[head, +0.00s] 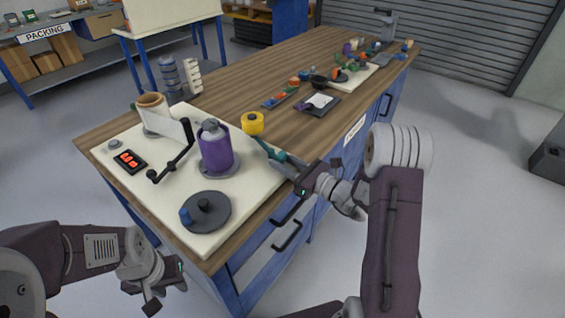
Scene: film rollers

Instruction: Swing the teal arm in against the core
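The teal arm (264,147) is at the right edge of a cream board, with a yellow roller (253,123) on its far end. The roller stands apart from the purple roll (215,150), which sits upright on a grey round base and looks like the core. A tan hollow tube (153,102) stands behind a white sheet further left. My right gripper (302,178) is at the board's right edge, close to the near end of the teal arm; its fingers are too small to tell their opening or contact. My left gripper (142,294) is open and empty, low in front of the bench.
The cream board (130,187) also carries a black crank (172,165), a red-lit display (129,160) and a dark disc with a blue knob (206,211). A clipboard (317,103) and small coloured parts lie further back. Bare wood lies between.

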